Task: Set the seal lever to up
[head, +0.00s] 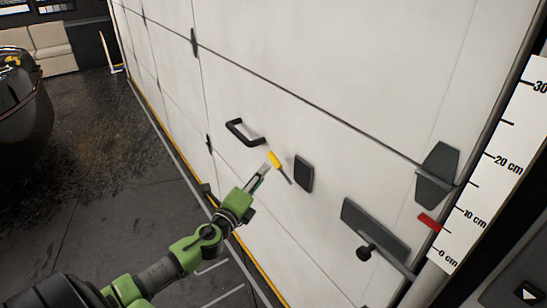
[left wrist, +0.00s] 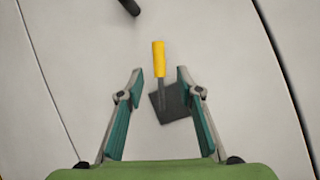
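The seal lever shows as a yellow grip (head: 274,160) on a thin grey rod, in front of a dark square plate (head: 304,173) on the white sectional door. In the head view the yellow end points up and to the left. In the left wrist view the yellow grip (left wrist: 158,56) points to the top of the picture, above the dark plate (left wrist: 173,104). My left gripper (head: 265,171) is close to the lever. In the left wrist view its fingers (left wrist: 160,77) are spread, with the lever seen between them and no visible contact. My right gripper is not in view.
A black pull handle (head: 243,133) is left of the lever on the door (head: 290,60). A dark latch plate with a knob (head: 375,232) is lower right. A centimetre scale (head: 488,170) with a red marker (head: 429,222) stands at the right edge. Open floor (head: 95,175) lies left.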

